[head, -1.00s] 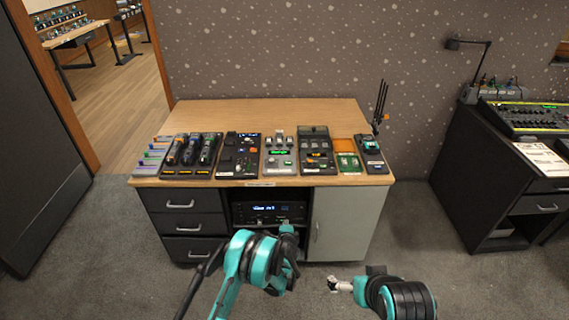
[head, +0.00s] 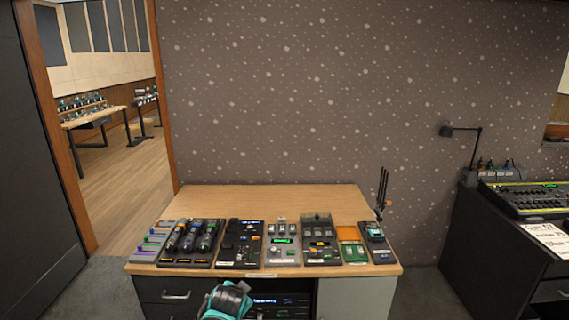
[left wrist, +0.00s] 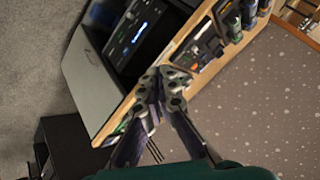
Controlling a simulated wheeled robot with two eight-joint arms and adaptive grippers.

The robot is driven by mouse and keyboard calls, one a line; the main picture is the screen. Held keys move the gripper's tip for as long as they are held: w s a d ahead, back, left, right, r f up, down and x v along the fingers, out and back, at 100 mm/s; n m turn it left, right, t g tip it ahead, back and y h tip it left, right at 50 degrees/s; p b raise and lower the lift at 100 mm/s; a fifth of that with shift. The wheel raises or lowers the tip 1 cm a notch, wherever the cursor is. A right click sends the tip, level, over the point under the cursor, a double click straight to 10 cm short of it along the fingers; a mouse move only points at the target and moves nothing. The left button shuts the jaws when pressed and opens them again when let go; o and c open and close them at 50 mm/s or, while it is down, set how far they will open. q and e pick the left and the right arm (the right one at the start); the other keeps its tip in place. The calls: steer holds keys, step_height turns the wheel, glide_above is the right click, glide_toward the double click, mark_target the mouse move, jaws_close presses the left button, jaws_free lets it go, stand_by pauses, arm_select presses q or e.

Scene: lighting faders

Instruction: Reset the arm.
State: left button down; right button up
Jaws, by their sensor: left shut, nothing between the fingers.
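My left arm shows at the bottom of the head view as a teal and black link; its fingers are out of that picture or hidden there. In the left wrist view my left gripper (left wrist: 163,88) is shut and empty, its dark fingertips together in front of the desk edge. My right gripper is in neither view. The wooden desk (head: 270,203) stands ahead, with a row of fader and control panels along its front, including a panel with several dark faders (head: 191,242) and a grey panel with a green display (head: 283,242).
A lit rack unit (head: 278,303) sits in the desk's open bay; it also shows in the left wrist view (left wrist: 130,40). A device with black antennas (head: 375,232) stands at the desk's right end. A dark console desk (head: 490,245) is at the right. A doorway (head: 110,150) opens at the left.

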arm_select(q)
steer(key=s+a+n+g, duration=0.1)
steer(key=s+a+n, duration=0.1)
steer(key=s, duration=1.1)
steer(key=s+a+n+g, duration=0.1)
steer(key=s+n, duration=0.4)
steer(key=s, duration=0.8)
steer(key=shift+a+r+h, duration=0.35)
steer(key=shift+a+h, duration=0.05)
steer(key=shift+a, duration=0.5)
stand_by(0.3)
